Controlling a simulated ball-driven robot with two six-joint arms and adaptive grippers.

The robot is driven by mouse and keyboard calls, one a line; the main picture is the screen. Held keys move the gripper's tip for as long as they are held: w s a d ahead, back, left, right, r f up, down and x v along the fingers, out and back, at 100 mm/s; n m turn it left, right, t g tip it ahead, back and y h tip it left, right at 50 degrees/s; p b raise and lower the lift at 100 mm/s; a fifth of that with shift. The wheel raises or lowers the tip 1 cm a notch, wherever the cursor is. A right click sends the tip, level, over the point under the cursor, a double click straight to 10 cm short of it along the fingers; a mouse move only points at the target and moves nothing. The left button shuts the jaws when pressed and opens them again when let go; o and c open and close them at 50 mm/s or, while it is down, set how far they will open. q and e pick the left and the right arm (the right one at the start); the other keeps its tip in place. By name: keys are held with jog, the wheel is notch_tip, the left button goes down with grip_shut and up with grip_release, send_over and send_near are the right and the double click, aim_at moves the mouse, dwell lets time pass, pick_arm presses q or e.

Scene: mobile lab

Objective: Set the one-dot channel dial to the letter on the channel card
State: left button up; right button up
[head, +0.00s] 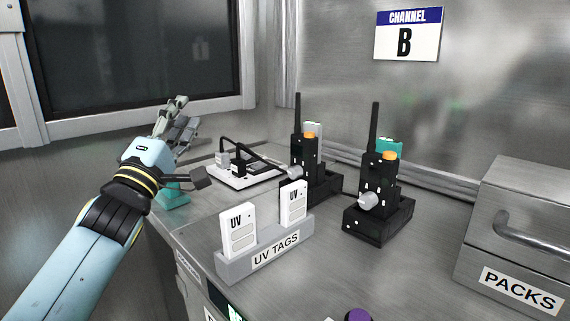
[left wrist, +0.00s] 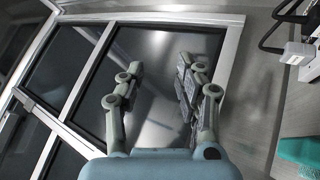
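The channel card (head: 407,36) on the back wall reads "CHANNEL B". Two black radios stand in black bases on the counter: the left radio (head: 303,152) and the right radio (head: 381,170). Each has an orange top knob and a silver dial at its front, the left dial (head: 296,172) and the right dial (head: 369,201). The dot marks and dial letters are too small to read, so I cannot tell which dial has one dot. My left gripper (head: 183,120) is open and empty, left of both radios; its spread fingers (left wrist: 158,90) face the window. My right gripper is out of view.
A grey holder (head: 236,269) with white UV tags stands in front of the left radio. A power strip (head: 238,177) with black cables lies behind it. A metal PACKS box (head: 525,230) is at right. A teal object (head: 172,197) sits under my left wrist.

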pick_arm(q)
jog(key=s+d+f+m+g+h+p, duration=0.1)
jog(key=d+m+g+h+p, duration=0.1)
jog(key=d+m+g+h, duration=0.5)
jog(key=s+d+f+m+g+h+p, duration=0.1)
jog(key=s+d+f+m+g+h, duration=0.2)
jog(key=m, duration=0.7)
jog(key=m+g+y+p, duration=0.4)
jog(key=y, duration=0.1)
send_near(291, 173)
jog(key=s, duration=0.2)
jog(key=x, duration=0.3)
jog(key=b+x, duration=0.1)
jog(key=x, duration=0.2)
jog(key=w+a+b+x, duration=0.1)
jog(key=x, duration=0.2)
jog(key=shift+w+d+r, duration=0.1)
jog(key=shift+w+d, duration=0.15)
grip_shut()
